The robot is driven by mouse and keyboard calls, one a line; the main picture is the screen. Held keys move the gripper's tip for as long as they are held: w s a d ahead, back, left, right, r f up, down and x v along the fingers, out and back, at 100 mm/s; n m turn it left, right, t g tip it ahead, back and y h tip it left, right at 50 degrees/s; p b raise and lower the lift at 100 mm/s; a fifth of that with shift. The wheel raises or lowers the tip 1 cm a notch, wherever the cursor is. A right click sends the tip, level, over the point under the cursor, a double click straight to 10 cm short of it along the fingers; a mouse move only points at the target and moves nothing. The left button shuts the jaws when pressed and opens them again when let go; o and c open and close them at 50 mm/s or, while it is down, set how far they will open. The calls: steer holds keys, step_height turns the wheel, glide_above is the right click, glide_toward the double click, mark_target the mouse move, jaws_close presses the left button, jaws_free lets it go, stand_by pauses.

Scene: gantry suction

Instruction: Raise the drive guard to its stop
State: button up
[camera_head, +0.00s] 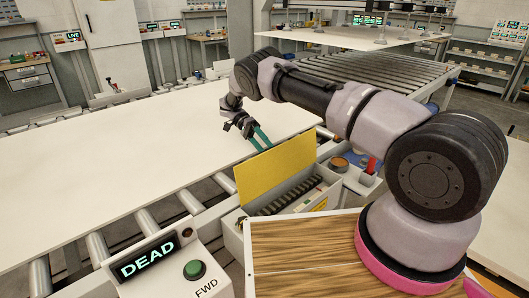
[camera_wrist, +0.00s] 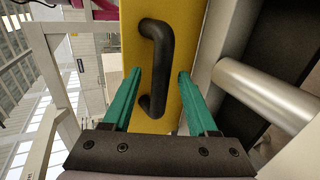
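The drive guard is a yellow panel (camera_head: 275,168) standing tilted up over an open box, the drive housing (camera_head: 292,196), with dark drive parts inside. Its face fills the middle of the wrist view (camera_wrist: 180,50). A black bar handle (camera_wrist: 157,62) is fixed to it. My gripper (camera_head: 262,138) is beside the guard's upper edge at its far side. In the wrist view its two teal fingers (camera_wrist: 158,85) are apart, one on each side of the handle, with space between fingers and handle. The handle is hidden in the head view.
A panel reading DEAD (camera_head: 147,258) with a green FWD button (camera_head: 194,269) stands at front left. A white board (camera_head: 110,150) lies on the roller conveyor. A red switch (camera_head: 371,166) sits right of the housing. A metal roller (camera_wrist: 268,95) is close to my right finger.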

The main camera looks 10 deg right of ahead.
step_height(320, 180, up, 8)
stand_by(0.5)
steer(key=s+d+r+n+t+y, duration=0.2)
steer(key=d+r, duration=0.2)
steer(key=r, duration=0.4)
steer(key=s+d+r+n+t+y, duration=0.1)
steer(key=s+d+r+y, duration=0.1)
steer(key=d+r, duration=0.5)
steer(key=s+d+r+n+t+y, duration=0.1)
steer(key=s+d+r+n+t, duration=0.1)
steer(key=r, duration=0.8)
steer(key=s+d+r+t+y, duration=0.1)
steer(key=s+r+t, duration=0.2)
steer(key=s, duration=0.4)
steer(key=s+d+r+n+t+y, duration=0.1)
steer(key=s+r+t+y, duration=0.1)
steer(key=s+t, duration=0.3)
steer(key=s+d+r+t+y, duration=0.1)
steer(key=s+r+t, duration=0.2)
steer(key=s, duration=0.6)
steer(key=shift+s+r+n+t+y, duration=0.15)
steer(key=shift+r+n+t+y, duration=0.2)
steer(key=shift+t, duration=0.55)
